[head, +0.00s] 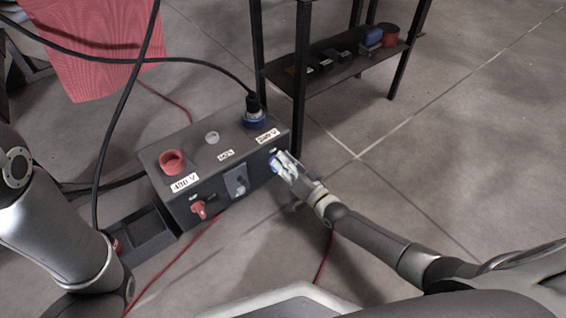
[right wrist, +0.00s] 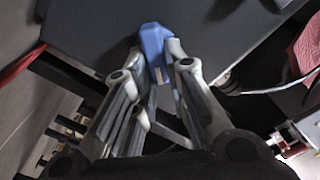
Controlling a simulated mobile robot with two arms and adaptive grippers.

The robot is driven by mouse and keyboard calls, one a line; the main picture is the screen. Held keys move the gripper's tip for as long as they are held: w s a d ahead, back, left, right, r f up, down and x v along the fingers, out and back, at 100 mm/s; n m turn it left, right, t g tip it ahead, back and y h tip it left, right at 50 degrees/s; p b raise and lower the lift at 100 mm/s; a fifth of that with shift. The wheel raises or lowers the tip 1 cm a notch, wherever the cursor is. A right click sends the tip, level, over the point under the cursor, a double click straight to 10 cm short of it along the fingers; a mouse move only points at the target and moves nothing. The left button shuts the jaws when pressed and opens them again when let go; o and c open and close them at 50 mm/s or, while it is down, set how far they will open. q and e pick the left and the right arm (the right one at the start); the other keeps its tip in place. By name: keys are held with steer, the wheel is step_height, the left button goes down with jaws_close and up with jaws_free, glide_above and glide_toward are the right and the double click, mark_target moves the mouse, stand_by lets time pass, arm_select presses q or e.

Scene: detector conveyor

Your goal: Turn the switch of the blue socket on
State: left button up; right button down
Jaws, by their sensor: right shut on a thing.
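The dark socket box (head: 200,165) stands on the floor and carries several sockets on top. The blue socket (head: 254,120) is at its right end, with a black plug and cable in it. Its blue switch (right wrist: 153,42) shows in the right wrist view, on the box's dark face. My right gripper (head: 281,162) is at the right end of the box's front face. In the right wrist view, its fingers (right wrist: 157,62) are shut on the blue switch from both sides and partly cover it. My left arm shows at the left, but its gripper is out of view.
A red socket (head: 173,162) and a white socket (head: 212,137) are also on top. A red switch (head: 200,209) and a grey switch (head: 240,186) are on the front. A black shelf (head: 335,72) with small items stands behind. Cables hang at left.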

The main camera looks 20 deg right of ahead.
steer(key=m+b, duration=0.1)
steer(key=m, duration=0.2)
steer(key=f+m, duration=0.1)
steer(key=m, duration=0.2)
steer(key=m+b, duration=0.1)
steer(key=m, duration=0.3)
steer(key=shift+w+d+f+b, duration=0.1)
steer(key=shift+d+f+b, duration=0.2)
steer(key=shift+d+b, duration=0.05)
stand_by(0.3)
steer(key=c, duration=1.4)
jaws_free()
steer(key=shift+c, duration=0.2)
steer(key=v, duration=1.2)
steer(key=shift+r, duration=0.1)
